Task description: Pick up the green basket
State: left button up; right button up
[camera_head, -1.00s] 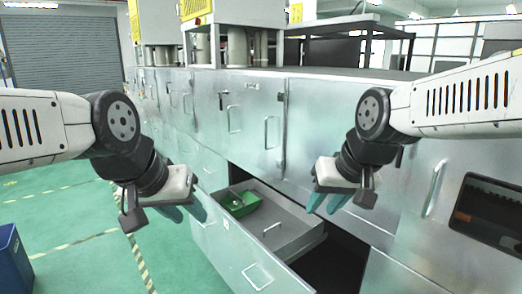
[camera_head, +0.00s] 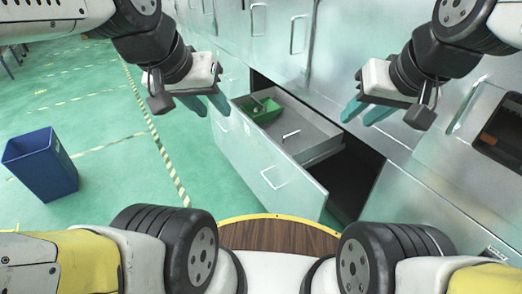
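The green basket (camera_head: 262,112) sits inside an open metal drawer (camera_head: 306,131), at the drawer's far left end. Something small lies in the basket, too small to make out. My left gripper (camera_head: 212,103) is in the air to the left of the basket, with its teal fingers parted and nothing between them. My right gripper (camera_head: 366,113) is in the air to the right of the drawer, with its teal fingers parted and empty. Neither gripper touches the basket.
The drawer's front panel (camera_head: 262,172) with its handle stands out from the metal cabinets (camera_head: 345,35). A dark opening lies right of the drawer. A blue bin (camera_head: 42,166) stands on the open green floor at left.

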aim_at(270, 109)
jog(key=i+j+z, duration=0.25)
jog(key=i+j, duration=1.65)
jog(key=j, duration=0.1)
